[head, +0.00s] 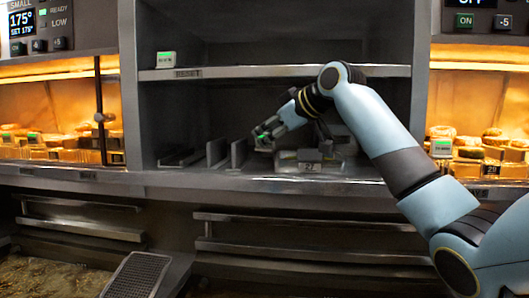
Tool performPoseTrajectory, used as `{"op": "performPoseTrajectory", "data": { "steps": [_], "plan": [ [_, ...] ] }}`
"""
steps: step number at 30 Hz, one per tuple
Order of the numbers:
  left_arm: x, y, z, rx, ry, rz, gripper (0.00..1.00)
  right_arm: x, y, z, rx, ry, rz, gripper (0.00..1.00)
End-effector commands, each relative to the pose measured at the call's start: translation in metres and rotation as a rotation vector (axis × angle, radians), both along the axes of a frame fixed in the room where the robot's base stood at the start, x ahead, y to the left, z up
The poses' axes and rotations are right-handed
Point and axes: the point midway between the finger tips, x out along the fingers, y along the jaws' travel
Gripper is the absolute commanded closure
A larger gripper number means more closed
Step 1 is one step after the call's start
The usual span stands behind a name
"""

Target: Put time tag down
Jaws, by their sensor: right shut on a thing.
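My right gripper (268,131) reaches into the middle bay from the right and is shut on a small pale time tag (264,144) with a green mark. The fingers partly cover this tag. It is just above the lower shelf (240,183), near the upright dividers (237,153); I cannot tell whether it touches anything. A similar white tag with a green top (166,60) stands on the upper shelf at the left. My left gripper is not in view.
A grey device (311,160) sits on the lower shelf beneath my right arm. Lit warming cabinets with food flank the bay, with another tag (442,149) at the right. The upper shelf (290,71) is mostly clear. A perforated basket (137,275) is low at the left.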

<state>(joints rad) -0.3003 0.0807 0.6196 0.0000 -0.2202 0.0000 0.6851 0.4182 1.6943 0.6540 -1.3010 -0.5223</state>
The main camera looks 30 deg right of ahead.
Motion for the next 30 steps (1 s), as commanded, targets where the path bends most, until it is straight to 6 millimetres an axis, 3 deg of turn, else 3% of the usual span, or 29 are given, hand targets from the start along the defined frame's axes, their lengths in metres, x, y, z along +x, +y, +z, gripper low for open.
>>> {"op": "performPoseTrajectory", "data": {
  "steps": [9,15,20,23,26,30],
  "plan": [
    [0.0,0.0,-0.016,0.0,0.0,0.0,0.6,-0.066,0.016,0.04,-0.003,-0.005,0.0,1.0],
    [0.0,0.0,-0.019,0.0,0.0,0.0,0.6,-0.087,0.021,0.055,-0.001,-0.004,0.0,1.0],
    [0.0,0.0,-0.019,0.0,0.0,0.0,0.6,-0.093,0.023,0.058,0.0,-0.003,0.001,1.0],
    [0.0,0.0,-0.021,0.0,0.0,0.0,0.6,-0.094,0.023,0.049,0.0,0.0,0.001,1.0],
    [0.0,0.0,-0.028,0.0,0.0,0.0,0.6,-0.095,0.023,0.023,-0.001,0.005,0.001,1.0],
    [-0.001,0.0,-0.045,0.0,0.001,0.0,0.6,-0.106,0.028,-0.044,-0.002,0.01,0.011,1.0]
  ]
}}
